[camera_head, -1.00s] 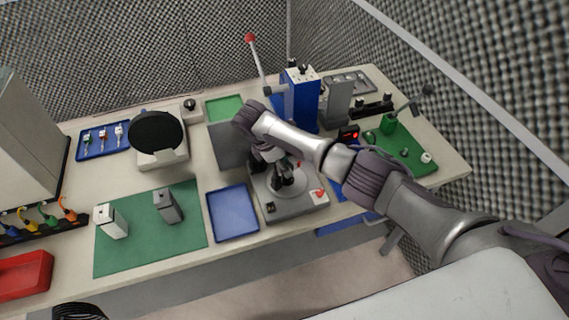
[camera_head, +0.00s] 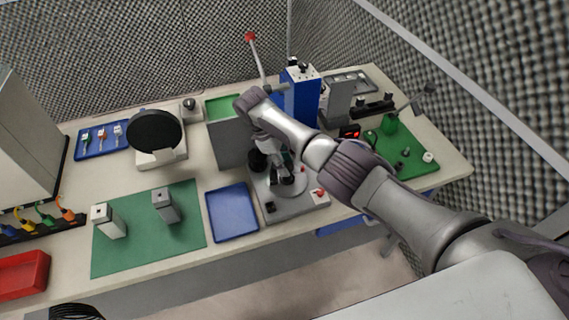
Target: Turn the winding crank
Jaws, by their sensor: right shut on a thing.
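The winding device is a grey box (camera_head: 303,204) with a round disc on top, near the front middle of the table. Its crank is mostly hidden under my right arm and gripper. My right gripper (camera_head: 283,176) points down over the disc, its dark fingers shut on what looks like the crank's handle. The exact contact is too small to see. My left gripper is not in view.
A red knob (camera_head: 320,192) sits on the device's right corner. A blue tray (camera_head: 232,213) lies just left of it, and a grey bin (camera_head: 231,146) and blue press (camera_head: 300,95) stand behind. A green mat (camera_head: 135,254) holds two small blocks.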

